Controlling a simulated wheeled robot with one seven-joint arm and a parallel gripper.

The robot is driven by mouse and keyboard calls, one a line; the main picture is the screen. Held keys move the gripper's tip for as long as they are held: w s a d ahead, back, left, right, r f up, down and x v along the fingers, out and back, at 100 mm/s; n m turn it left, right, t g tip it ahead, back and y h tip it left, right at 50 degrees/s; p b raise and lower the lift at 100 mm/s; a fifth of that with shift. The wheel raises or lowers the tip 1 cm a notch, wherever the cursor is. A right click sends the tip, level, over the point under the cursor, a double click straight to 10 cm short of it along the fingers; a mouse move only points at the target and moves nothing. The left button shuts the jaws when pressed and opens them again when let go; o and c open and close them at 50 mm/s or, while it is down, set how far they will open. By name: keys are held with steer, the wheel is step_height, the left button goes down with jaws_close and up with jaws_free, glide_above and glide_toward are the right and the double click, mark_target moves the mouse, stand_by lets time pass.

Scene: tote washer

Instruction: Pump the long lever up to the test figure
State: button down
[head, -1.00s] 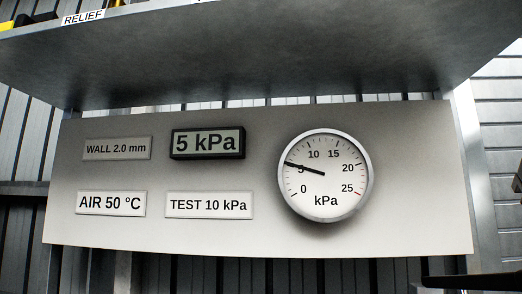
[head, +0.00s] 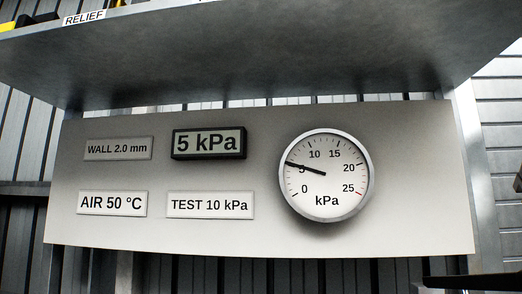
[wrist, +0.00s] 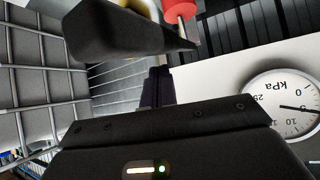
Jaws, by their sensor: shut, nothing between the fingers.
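The round gauge (head: 326,176) is on a pale panel in the head view, its needle at about 5 kPa. The digital display (head: 208,143) left of it reads 5 kPa. A plate (head: 210,205) below reads TEST 10 kPa. My gripper (wrist: 157,88) shows in the wrist view, shut and empty. A red part (wrist: 180,10) and a dark bar-like part (wrist: 118,32) lie beyond its fingers. I cannot tell whether either belongs to the long lever. The gauge also shows upside down in the wrist view (wrist: 287,108).
A grey metal shelf (head: 270,65) with a RELIEF label (head: 84,18) overhangs the panel. Other plates read WALL 2.0 mm (head: 118,149) and AIR 50 °C (head: 112,204). A wire grid (wrist: 28,85) stands at the left in the wrist view.

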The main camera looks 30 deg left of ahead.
steer(key=shift+f, duration=0.1)
stand_by(0.3)
step_height(320, 180, down, 10)
steer(key=b, duration=0.8)
steer(key=shift+b, duration=0.35)
stand_by(0.4)
step_height(320, 180, up, 10)
steer(key=p, duration=1)
steer(key=shift+d, duration=0.1)
stand_by(1.8)
